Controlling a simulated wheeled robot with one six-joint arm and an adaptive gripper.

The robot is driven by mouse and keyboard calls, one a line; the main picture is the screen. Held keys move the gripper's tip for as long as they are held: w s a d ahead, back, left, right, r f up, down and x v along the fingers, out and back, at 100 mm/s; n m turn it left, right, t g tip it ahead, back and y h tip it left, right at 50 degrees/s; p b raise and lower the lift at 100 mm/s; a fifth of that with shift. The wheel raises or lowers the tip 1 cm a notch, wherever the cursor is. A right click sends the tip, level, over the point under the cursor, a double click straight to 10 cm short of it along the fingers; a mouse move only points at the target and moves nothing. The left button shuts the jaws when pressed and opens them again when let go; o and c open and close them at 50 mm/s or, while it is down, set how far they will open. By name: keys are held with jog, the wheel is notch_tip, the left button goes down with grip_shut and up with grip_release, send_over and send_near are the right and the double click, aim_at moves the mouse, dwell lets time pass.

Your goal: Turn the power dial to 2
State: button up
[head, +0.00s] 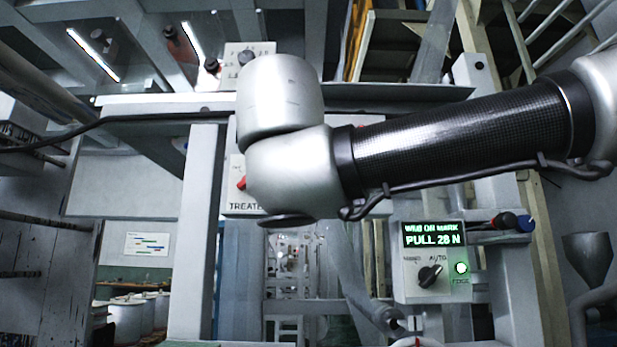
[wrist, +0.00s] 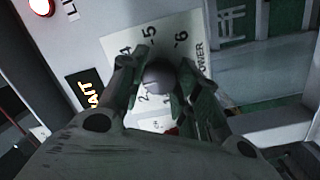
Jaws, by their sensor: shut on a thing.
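In the wrist view, my gripper (wrist: 164,84) is shut on the power dial (wrist: 159,74), a round grey knob with one finger on each side. A 2 shows nearer, partly covered by the fingers. I cannot tell which number the dial points at. In the head view, my arm hides my gripper and the dial, in front of a panel marked TREATER (head: 244,205).
A dark display reading WAIT (wrist: 88,90) and a red lamp (wrist: 40,6) are left of the plate. In the head view, a box (head: 434,262) with PULL 28 N and a black selector knob stands at right. Another white numbered panel (head: 231,75) is above my arm.

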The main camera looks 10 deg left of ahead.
jog(key=n, duration=0.4)
jog(key=shift+f, duration=0.1)
jog(key=shift+n+t+y, duration=0.4)
jog(key=shift+n, duration=1.9)
jog(key=o, duration=1)
jog(key=shift+o, duration=0.2)
jog(key=s+d+f, duration=0.1)
jog(key=s+d, duration=0.1)
jog(key=s, duration=1)
jog(key=shift+w+a, duration=0.1)
